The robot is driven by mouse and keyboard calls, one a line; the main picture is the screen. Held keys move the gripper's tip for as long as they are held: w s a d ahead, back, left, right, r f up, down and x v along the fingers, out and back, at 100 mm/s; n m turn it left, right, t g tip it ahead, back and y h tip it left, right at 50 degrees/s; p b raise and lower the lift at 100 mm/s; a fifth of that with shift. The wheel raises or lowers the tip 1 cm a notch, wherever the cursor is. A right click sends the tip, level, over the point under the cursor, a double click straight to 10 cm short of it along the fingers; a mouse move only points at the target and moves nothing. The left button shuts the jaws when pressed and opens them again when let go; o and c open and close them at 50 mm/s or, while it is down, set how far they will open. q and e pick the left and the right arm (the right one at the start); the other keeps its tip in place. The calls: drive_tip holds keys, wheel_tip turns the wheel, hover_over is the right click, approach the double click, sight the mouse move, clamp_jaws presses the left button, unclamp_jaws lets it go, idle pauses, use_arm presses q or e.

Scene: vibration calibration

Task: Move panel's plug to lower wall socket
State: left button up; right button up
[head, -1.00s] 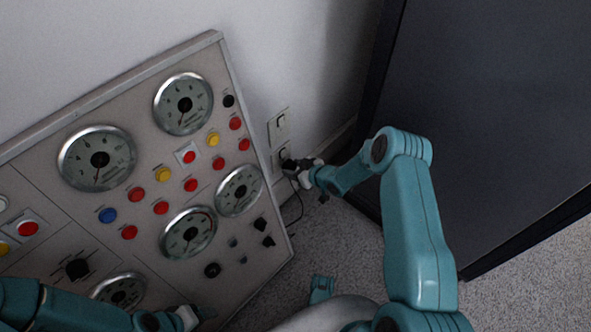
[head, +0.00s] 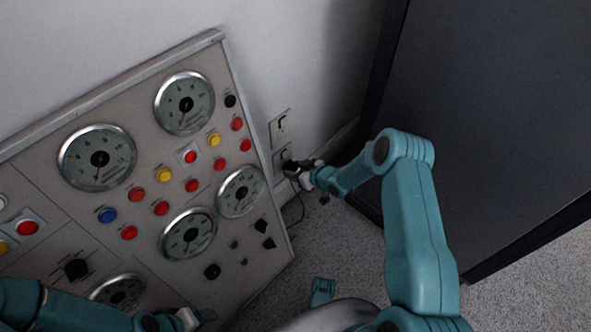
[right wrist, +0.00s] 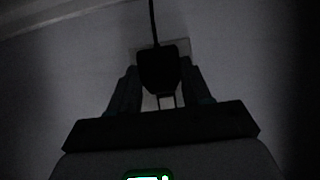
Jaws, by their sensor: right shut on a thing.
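The panel (head: 80,115) is a grey board with gauges and coloured buttons, leaning at the left in the head view. Two wall sockets sit right of it: the upper socket (head: 280,127) is uncovered, and the lower socket (head: 281,156) is partly hidden. My right gripper (head: 294,169) is shut on the black plug at the lower socket. In the right wrist view the plug (right wrist: 158,72) is between the fingers, in front of a pale plate (right wrist: 180,48). I cannot tell whether it is fully seated. My left gripper (head: 192,319) is at the bottom edge, its jaws unclear.
A thin black cable (head: 301,208) hangs from the plug beside the panel's right edge. A large dark cabinet (head: 490,120) stands at the right. Grey carpet (head: 335,245) is open between panel and cabinet.

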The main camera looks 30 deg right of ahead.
drive_tip(key=shift+w+a+b, duration=0.3)
drive_tip(key=shift+w+b, duration=0.3)
drive_tip(key=shift+b, duration=0.8)
idle(2.9)
drive_tip(key=o, duration=1.1)
drive_tip(key=shift+d, duration=0.1)
drive_tip(key=shift+p+v, duration=1.8)
drive_tip(key=shift+v, duration=0.75)
